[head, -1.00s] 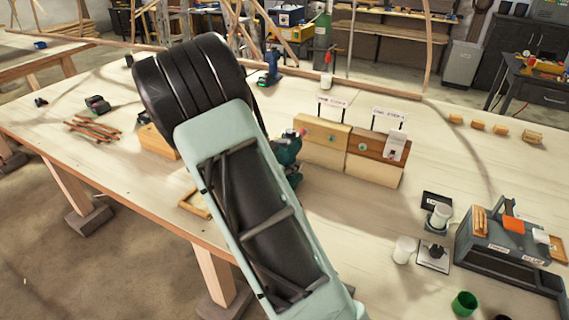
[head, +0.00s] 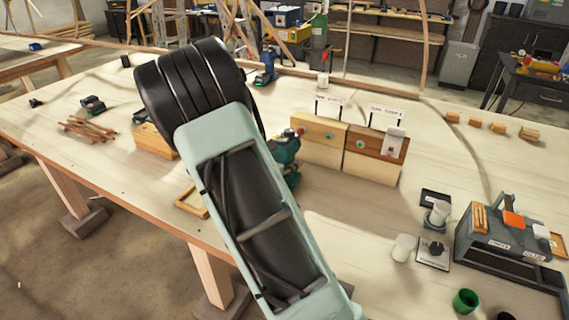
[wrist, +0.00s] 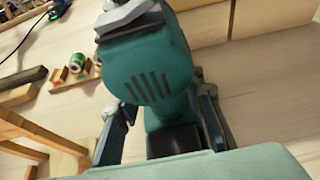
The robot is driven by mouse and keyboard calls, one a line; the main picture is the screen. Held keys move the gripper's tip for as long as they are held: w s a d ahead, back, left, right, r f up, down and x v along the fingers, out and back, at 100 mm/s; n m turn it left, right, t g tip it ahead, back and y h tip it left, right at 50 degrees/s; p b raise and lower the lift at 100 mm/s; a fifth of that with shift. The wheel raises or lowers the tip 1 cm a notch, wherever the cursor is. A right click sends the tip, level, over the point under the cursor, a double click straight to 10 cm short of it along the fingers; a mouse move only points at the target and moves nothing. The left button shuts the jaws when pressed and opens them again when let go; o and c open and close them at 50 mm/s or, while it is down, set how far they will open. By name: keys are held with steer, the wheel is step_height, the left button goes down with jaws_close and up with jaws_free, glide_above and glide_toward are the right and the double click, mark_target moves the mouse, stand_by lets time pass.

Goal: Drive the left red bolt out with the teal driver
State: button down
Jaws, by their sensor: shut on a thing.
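The teal driver (head: 285,152) is partly hidden behind my arm in the head view and fills the middle of the wrist view (wrist: 150,75). My gripper (wrist: 165,125) is shut on its body, a finger on either side. A small red spot (head: 300,131) shows by the driver's front end at the left block's edge. I cannot tell whether it is the left red bolt or whether the driver touches it. The left wooden block (head: 319,145) and the right, browner block (head: 376,145) each show a green spot and stand under small signs.
A grey tool caddy (head: 500,240), a white cup (head: 403,247) and a green cup (head: 465,301) stand at the right. Thin sticks (head: 88,130) lie at the left. A small wooden frame (head: 192,202) lies near the front edge.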

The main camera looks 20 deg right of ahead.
steer(key=shift+w+d+r+b, duration=0.2)
steer(key=shift+w+d+b, duration=0.25)
steer(key=shift+w+d, duration=0.3)
stand_by(2.2)
steer(key=shift+s, duration=0.2)
stand_by(1.2)
steer(key=shift+r, duration=0.35)
stand_by(2.0)
steer(key=shift+s+a, duration=0.1)
steer(key=shift+s+a+f, duration=0.25)
steer(key=shift+s+a, duration=0.65)
steer(key=shift+a, duration=0.3)
